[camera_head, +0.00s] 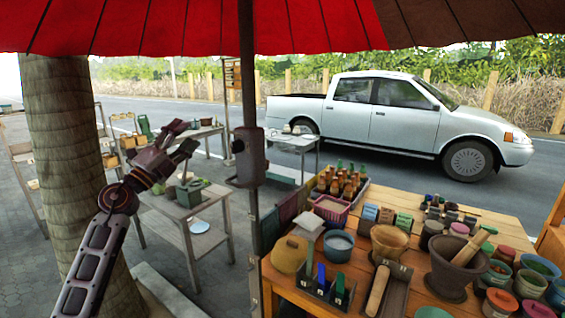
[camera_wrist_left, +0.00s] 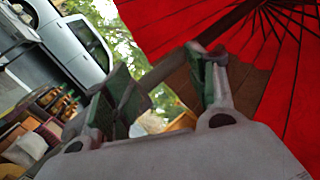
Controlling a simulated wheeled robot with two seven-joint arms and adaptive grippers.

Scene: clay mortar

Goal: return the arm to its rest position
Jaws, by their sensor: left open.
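My left gripper (camera_head: 184,138) is raised in the air at the left of the head view, left of the umbrella pole. Its fingers are apart and nothing is between them. In the left wrist view the two open fingers of this gripper (camera_wrist_left: 165,95) point up toward the umbrella and trees, also with nothing held. The left arm reaches in from the bottom left, in front of the tree trunk. My right gripper shows in neither view.
A wooden table (camera_head: 478,210) at the right holds a clay mortar (camera_head: 453,268), bowls, jars and bottles. The umbrella pole (camera_head: 248,90) stands between it and my left gripper. A smaller side table (camera_head: 205,206) stands behind the gripper. A tree trunk (camera_head: 62,150) is at the left.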

